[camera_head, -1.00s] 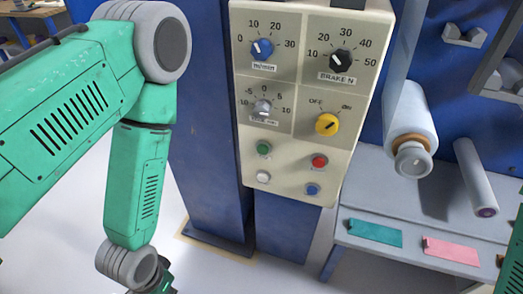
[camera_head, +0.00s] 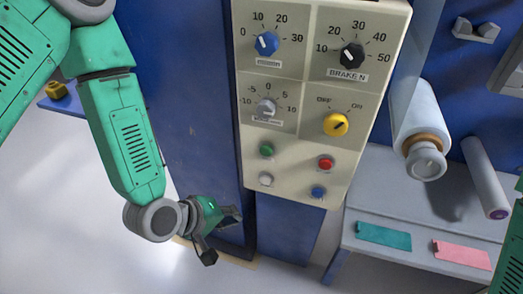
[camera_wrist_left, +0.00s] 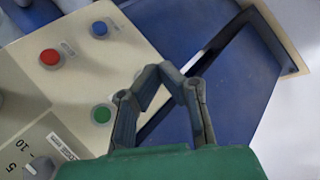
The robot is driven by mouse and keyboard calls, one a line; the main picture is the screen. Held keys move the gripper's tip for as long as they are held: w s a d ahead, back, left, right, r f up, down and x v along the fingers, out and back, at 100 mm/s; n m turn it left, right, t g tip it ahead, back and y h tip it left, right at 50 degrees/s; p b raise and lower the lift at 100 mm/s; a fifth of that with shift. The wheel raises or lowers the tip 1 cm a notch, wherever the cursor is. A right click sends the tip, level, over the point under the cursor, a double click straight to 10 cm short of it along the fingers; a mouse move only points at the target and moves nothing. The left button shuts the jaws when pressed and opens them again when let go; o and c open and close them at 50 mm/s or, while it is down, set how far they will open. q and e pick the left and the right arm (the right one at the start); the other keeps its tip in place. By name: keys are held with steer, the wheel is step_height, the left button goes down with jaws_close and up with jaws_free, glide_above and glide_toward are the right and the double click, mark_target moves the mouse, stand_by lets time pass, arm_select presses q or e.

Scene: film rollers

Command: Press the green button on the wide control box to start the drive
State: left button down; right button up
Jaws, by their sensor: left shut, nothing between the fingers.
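The wide control box (camera_head: 300,165) is a cream panel on a blue column, with dials above and small buttons below. Its green button (camera_head: 266,150) is left of the red button (camera_head: 326,163) and above a white one (camera_head: 265,179); a blue button (camera_head: 318,192) is at lower right. My left gripper (camera_head: 222,232) is shut and empty, left of and below the box, apart from the buttons. My right gripper is out of view.
A yellow knob (camera_head: 335,124) sits above the red button. A film roller (camera_head: 415,125) and a thinner roller (camera_head: 485,178) are at the right, above a grey shelf (camera_head: 400,200) with teal and pink labels. Open floor (camera_head: 90,230) lies at the left.

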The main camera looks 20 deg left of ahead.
mark_target(266, 151)
arm_select(q)
steer(key=w+d+r+n+t+h, duration=0.1)
steer(key=w+d+r+n+t, duration=0.1)
steer(key=w+r, duration=0.3)
steer(key=shift+w+d+r+n+h, duration=0.2)
steer(key=shift+n+h, duration=0.1)
steer(key=shift+n, duration=0.2)
steer(key=shift+a, duration=0.15)
steer(key=shift+w+b, duration=0.5)
steer(key=shift+w, duration=3.85)
steer(key=shift+w, duration=0.1)
